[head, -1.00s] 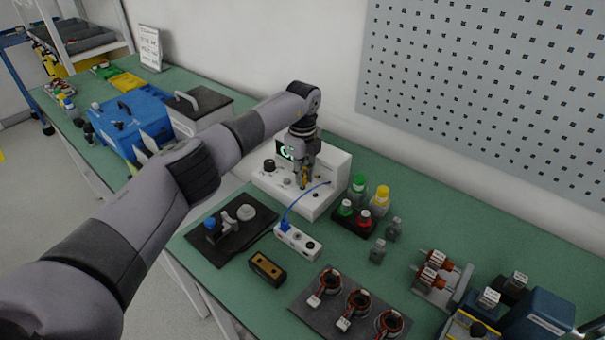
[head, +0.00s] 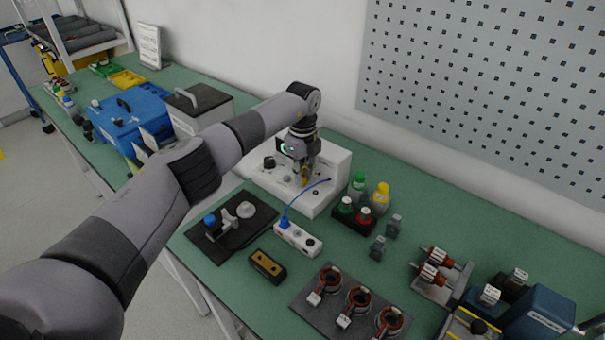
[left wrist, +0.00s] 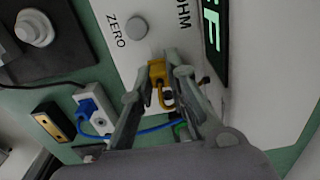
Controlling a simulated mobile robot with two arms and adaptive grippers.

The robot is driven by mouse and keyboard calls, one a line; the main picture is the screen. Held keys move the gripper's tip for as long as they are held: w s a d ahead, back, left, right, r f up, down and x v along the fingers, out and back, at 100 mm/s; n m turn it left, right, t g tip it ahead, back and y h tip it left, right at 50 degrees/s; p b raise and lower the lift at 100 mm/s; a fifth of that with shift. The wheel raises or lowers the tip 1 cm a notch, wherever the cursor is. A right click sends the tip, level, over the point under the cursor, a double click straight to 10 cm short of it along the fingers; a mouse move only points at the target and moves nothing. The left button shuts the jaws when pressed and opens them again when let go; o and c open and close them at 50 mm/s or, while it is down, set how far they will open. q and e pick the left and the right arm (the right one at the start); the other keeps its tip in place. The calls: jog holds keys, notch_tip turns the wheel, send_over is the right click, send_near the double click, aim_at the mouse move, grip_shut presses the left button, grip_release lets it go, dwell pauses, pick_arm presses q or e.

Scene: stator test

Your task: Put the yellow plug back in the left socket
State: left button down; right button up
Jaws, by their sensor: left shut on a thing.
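The white tester (head: 336,160) with a lit display stands by the wall; its front carries the words ZERO and OHM in the left wrist view (left wrist: 172,22). My left gripper (head: 304,181) is at the tester's front, fingers pointing down. In the left wrist view my left gripper (left wrist: 164,82) is shut on the yellow plug (left wrist: 157,69), which sits between the fingertips close to the tester's face. The left socket is hidden by the plug and fingers, so I cannot tell whether the plug is in it. My right gripper is out of view.
A blue lead (head: 302,196) runs from the tester to a white socket strip (head: 297,239). A black fixture plate (head: 238,247) lies left of it. Coils on a grey mat (head: 325,322) lie in front.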

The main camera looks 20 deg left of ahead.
pick_arm(q)
jog(key=shift+f, duration=0.3)
jog(key=c, duration=1.5)
grip_release()
jog(key=shift+r, duration=0.1)
notch_tip(320, 180, up, 12)
jog(key=shift+f, duration=0.1)
